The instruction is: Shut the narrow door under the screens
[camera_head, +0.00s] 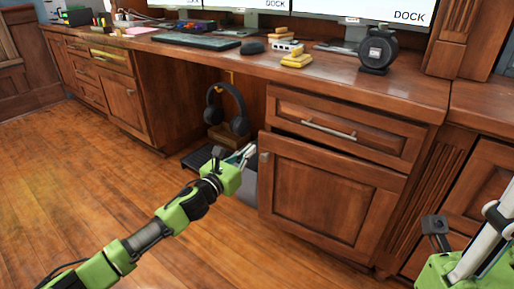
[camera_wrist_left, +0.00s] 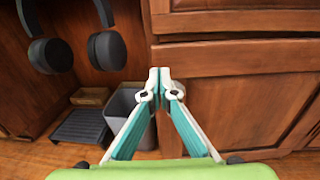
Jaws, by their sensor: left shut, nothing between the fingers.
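The narrow wooden door (camera_head: 325,195) is in the cabinet under the right part of the desk, below a drawer. Its left edge stands slightly proud of the cabinet front, so it looks a little ajar, and a small knob (camera_head: 264,157) is near that edge. My left gripper (camera_head: 247,151) is shut and empty, just left of the door's upper left edge. In the left wrist view its fingertips (camera_wrist_left: 160,73) meet in front of the door's left edge, and the door (camera_wrist_left: 240,108) fills the right; contact cannot be told. Part of my right gripper (camera_head: 480,245) shows at lower right, its fingertips cut off.
The drawer (camera_head: 340,128) with a bar handle is above the door. Headphones (camera_head: 227,108) hang in the knee space on the left, above a dark tray and a grey bin (camera_wrist_left: 130,108). Screens, a keyboard (camera_head: 195,40) and a round black device (camera_head: 378,50) are on the desk. Floor in front is clear.

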